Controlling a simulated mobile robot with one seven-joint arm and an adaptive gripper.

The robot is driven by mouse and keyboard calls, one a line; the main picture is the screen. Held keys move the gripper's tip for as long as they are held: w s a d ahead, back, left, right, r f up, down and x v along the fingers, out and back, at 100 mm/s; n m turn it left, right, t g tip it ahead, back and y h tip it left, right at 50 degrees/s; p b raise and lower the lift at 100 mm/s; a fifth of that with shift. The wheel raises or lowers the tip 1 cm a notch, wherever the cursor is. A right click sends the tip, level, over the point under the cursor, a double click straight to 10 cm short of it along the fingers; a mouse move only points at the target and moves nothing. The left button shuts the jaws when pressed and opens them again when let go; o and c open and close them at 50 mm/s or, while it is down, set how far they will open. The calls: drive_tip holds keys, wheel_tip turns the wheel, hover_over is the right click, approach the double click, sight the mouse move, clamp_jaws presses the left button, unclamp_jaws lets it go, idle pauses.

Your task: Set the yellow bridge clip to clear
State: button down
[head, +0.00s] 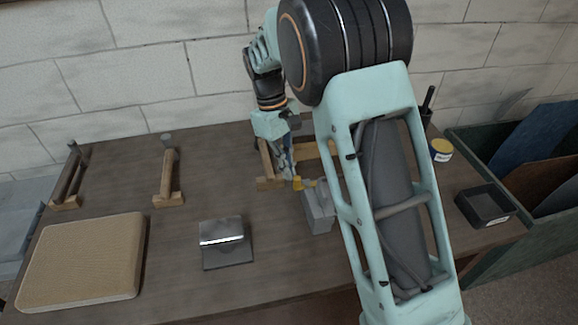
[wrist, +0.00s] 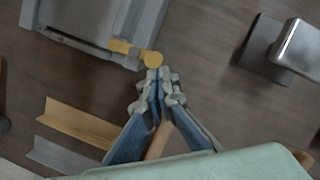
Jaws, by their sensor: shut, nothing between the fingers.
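The yellow bridge clip (head: 298,183) sits at the upper left edge of a grey block (head: 318,212) on the bench. In the wrist view the clip (wrist: 125,47) is a short flat bar with a round end, reaching out past the side of the grey block (wrist: 60,14). My gripper (head: 291,176) points down beside the clip. In the wrist view my gripper (wrist: 158,75) is shut and empty, its fingertips just below the clip's round end. I cannot tell whether they touch it. My arm hides part of the bench behind the block.
A wooden frame piece (head: 268,183) lies behind my gripper. Wooden stands (head: 170,180), a tan pad (head: 80,262) and a metal stand (head: 224,256) are to the left. A black tray (head: 485,207) and a yellow tin (head: 441,151) are at the right.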

drive_tip(key=s+d+n+t, duration=0.1)
drive_tip(key=n, duration=0.3)
drive_tip(key=s+n+t, duration=0.1)
drive_tip(key=s+n, duration=0.1)
drive_tip(key=n, duration=0.2)
drive_tip(key=s+d+n+t, duration=0.1)
drive_tip(key=s+n, duration=0.1)
drive_tip(key=n, duration=0.3)
drive_tip(key=shift+d, duration=0.3)
drive_tip(key=shift+w+d+p, duration=0.2)
drive_tip(key=shift+w+p, duration=0.25)
drive_tip(key=shift+w, duration=0.35)
drive_tip(key=shift+r, duration=0.1)
